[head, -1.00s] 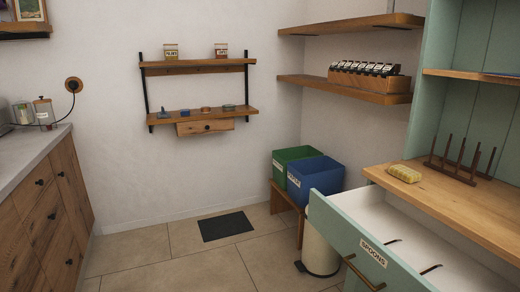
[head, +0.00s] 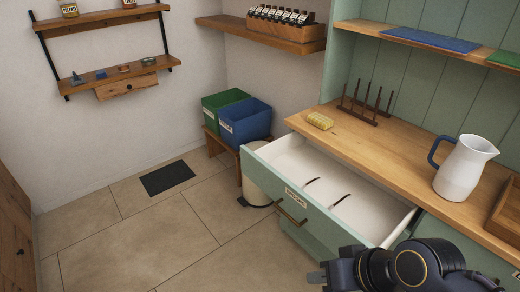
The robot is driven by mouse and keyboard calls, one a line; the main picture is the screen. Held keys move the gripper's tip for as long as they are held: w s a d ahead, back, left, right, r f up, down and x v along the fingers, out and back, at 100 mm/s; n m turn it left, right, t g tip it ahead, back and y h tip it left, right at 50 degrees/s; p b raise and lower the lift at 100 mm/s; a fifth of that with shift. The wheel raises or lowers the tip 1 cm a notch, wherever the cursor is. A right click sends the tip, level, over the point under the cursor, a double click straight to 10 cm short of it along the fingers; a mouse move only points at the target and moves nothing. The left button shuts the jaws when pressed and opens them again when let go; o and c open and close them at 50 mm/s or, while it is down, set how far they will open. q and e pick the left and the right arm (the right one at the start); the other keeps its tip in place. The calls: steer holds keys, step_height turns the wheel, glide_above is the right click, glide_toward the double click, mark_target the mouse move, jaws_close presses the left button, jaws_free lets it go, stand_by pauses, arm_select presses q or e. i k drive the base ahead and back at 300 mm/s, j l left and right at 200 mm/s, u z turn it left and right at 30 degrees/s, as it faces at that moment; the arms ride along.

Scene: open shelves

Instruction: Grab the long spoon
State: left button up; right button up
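The drawer (head: 283,196) labelled SPOONS stands open, with a white inside and a bar handle on its green front. Two thin dark spoon-like pieces show in it: one nearer the drawer's left side (head: 312,181) and one to its right (head: 341,198). I cannot tell which one is the long spoon; only short dark parts show clearly. My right gripper (head: 318,277) is at the bottom of the head view, in front of the drawer's right end and apart from both pieces. Its fingers are small and dark, so their opening is unclear. My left gripper is out of view.
Above the drawer, the wooden counter (head: 375,150) holds a yellow sponge-like block (head: 320,121), a peg rack (head: 365,103) and a white jug (head: 464,167). Green (head: 223,98) and blue (head: 244,120) bins stand left of the drawer.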

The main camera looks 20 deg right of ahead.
mark_target(343, 198)
steer(key=z, duration=1.25)
steer(key=i+j+z, duration=0.1)
steer(key=i+j, duration=0.15)
steer(key=i+j+z, duration=0.1)
steer(key=i+j, duration=0.2)
steer(key=j, duration=0.15)
steer(key=i+j+z, duration=0.15)
steer(key=j, duration=0.25)
steer(key=i+j+z, duration=0.1)
steer(key=i+j, duration=0.2)
steer(key=j, duration=0.15)
steer(key=i+j+z, duration=0.1)
steer(key=j, duration=0.3)
steer(key=i, duration=0.1)
